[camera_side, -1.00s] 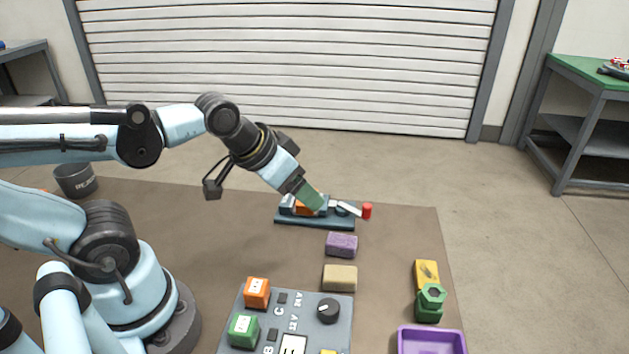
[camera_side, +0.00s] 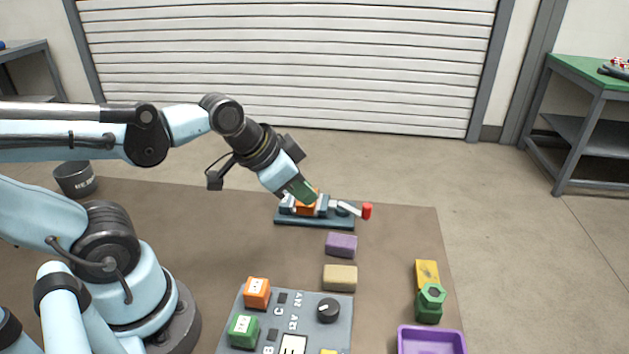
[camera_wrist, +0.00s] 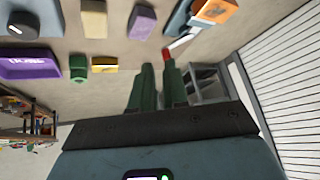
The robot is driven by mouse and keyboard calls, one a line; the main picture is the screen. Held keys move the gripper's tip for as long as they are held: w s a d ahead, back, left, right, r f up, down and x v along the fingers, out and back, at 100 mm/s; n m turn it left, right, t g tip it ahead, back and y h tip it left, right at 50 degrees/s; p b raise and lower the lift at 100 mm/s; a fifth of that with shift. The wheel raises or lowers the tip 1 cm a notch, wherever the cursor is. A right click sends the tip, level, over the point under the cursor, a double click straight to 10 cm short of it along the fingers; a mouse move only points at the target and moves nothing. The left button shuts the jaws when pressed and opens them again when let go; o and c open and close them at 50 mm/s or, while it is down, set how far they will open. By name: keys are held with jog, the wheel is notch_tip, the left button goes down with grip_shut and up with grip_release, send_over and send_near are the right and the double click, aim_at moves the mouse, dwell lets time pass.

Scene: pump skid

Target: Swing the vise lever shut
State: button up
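The vise (camera_side: 315,223) stands on the far part of the brown mat, with an orange block (camera_side: 306,209) between its jaws. Its pale lever (camera_side: 348,209) points right and ends in a red knob (camera_side: 367,211). In the wrist view, the lever (camera_wrist: 184,41) and red knob (camera_wrist: 168,54) show just beyond the fingertips. My gripper (camera_side: 312,199) has green fingers and hangs over the vise, left of the knob. In the wrist view, my gripper (camera_wrist: 159,66) shows a narrow gap between its fingers, with nothing held.
A purple block (camera_side: 341,245) and a tan block (camera_side: 340,278) lie in front of the vise. A control panel (camera_side: 230,325) is nearer. The mat right of the knob is clear.

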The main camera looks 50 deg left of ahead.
aim_at(356, 209)
jog(key=shift+w+d+f+m, duration=0.1)
jog(key=shift+w+d+m, duration=0.05)
jog(key=shift+m, duration=0.65)
grip_shut()
jog(key=shift+w+d+f+m+h, duration=0.1)
jog(key=shift+w+d+m+h, duration=0.15)
jog(key=shift+m, duration=1.1)
jog(key=shift+w+d+f+m+h, duration=0.1)
jog(key=shift+w+d+m+h, duration=0.2)
jog(key=shift+m, duration=1)
jog(key=shift+w+d+f+m+h, duration=0.1)
jog(key=shift+w+m+h, duration=0.2)
jog(key=shift+m, duration=1.05)
jog(key=shift+x, duration=5.05)
jog(key=shift+w+a, duration=0.35)
jog(key=shift+w, duration=0.55)
jog(key=shift+w+a, duration=0.3)
jog(key=shift+w, duration=0.55)
